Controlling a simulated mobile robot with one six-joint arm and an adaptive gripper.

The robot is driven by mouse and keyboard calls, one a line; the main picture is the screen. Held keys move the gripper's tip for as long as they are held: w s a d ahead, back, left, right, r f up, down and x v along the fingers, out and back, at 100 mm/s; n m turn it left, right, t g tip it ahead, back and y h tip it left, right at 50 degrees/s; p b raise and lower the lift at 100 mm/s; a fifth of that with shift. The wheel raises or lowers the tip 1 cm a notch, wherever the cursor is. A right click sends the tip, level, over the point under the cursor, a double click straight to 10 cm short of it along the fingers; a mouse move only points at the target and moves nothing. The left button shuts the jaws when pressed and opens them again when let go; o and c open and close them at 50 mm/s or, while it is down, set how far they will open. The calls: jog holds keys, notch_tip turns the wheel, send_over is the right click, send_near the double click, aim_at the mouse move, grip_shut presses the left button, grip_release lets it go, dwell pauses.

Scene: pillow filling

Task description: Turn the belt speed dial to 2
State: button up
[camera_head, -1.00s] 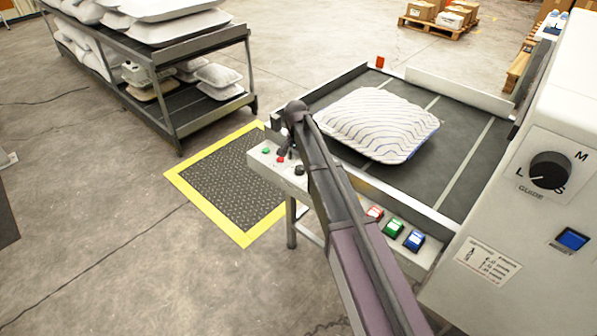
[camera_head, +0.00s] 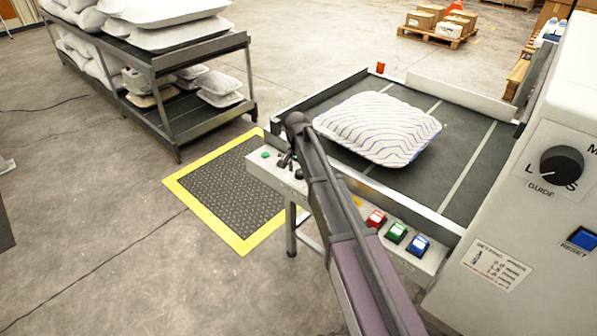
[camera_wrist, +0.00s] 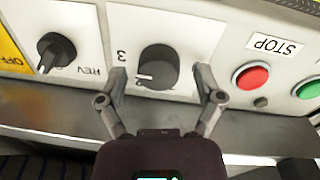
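The belt speed dial (camera_wrist: 158,68) is a dark round knob on the white panel, in the middle of the wrist view. A printed 3 is at its upper left and a partly covered 2 at its lower left. Its white mark points left, near the 2; I cannot tell the exact setting. My gripper (camera_wrist: 161,80) is open, one finger on each side of the dial with gaps between. In the head view my gripper (camera_head: 287,161) is over the left end of the conveyor's control strip (camera_head: 262,167) and hides part of it.
In the wrist view, an OFF/REV knob (camera_wrist: 56,52) is left of the dial; a red STOP button (camera_wrist: 250,75) and a green button (camera_wrist: 309,88) are to the right. A striped pillow (camera_head: 378,128) lies on the belt (camera_head: 470,135). The machine housing (camera_head: 540,230) stands at right.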

jog(key=c, duration=0.9)
jog(key=shift+a, duration=0.25)
jog(key=shift+c, duration=0.2)
jog(key=shift+d, duration=0.15)
jog(key=shift+n, duration=0.3)
jog(key=n, duration=0.5)
jog(key=shift+n, duration=0.3)
jog(key=n, duration=0.5)
jog(key=shift+n+t, duration=0.3)
